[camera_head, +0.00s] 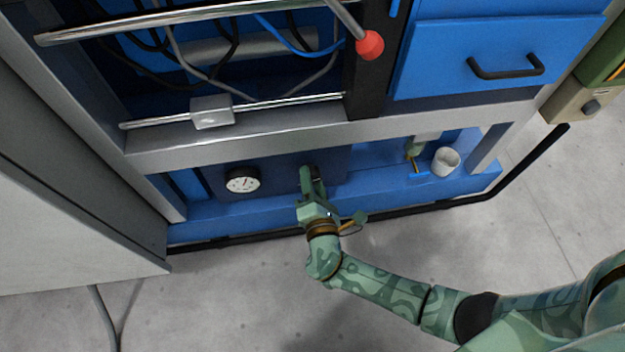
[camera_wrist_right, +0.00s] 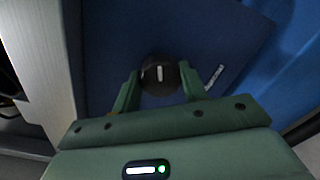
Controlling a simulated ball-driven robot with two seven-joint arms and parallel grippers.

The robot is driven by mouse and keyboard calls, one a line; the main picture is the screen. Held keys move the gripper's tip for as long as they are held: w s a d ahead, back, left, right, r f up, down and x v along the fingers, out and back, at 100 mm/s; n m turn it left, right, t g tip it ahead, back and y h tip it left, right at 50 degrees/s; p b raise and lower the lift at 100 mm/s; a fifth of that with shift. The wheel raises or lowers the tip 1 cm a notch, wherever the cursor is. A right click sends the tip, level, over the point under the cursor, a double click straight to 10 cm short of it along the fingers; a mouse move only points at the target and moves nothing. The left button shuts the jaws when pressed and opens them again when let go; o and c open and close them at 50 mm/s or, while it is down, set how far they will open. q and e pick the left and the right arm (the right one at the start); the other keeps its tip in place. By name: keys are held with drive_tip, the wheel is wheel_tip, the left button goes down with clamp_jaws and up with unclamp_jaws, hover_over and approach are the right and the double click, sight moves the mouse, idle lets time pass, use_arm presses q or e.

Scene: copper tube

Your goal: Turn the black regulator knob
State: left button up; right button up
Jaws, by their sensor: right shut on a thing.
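The black regulator knob (camera_wrist_right: 159,75) is round with a white mark that stands about upright, on a dark blue panel. It shows in the right wrist view. My right gripper (camera_wrist_right: 160,82) has one finger on each side of the knob and is shut on it. In the head view my right gripper (camera_head: 311,180) reaches the dark blue panel (camera_head: 275,178) right of the round white gauge (camera_head: 243,181), and mostly hides the knob. My left gripper does not show.
A white cup (camera_head: 445,161) stands on the blue ledge at the right. A grey frame beam (camera_head: 290,139) runs just above the panel. A red ball-ended lever (camera_head: 369,45) and a blue drawer (camera_head: 500,55) are higher up.

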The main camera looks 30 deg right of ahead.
drive_tip(key=o, duration=1)
drive_tip(key=shift+s, duration=0.1)
drive_tip(key=shift+s, duration=0.1)
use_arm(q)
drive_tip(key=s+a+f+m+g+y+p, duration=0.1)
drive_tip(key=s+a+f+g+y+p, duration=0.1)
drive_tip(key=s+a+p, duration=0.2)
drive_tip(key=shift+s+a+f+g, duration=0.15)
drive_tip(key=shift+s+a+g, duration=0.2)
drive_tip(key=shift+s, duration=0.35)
use_arm(e)
drive_tip(key=v, duration=1.6)
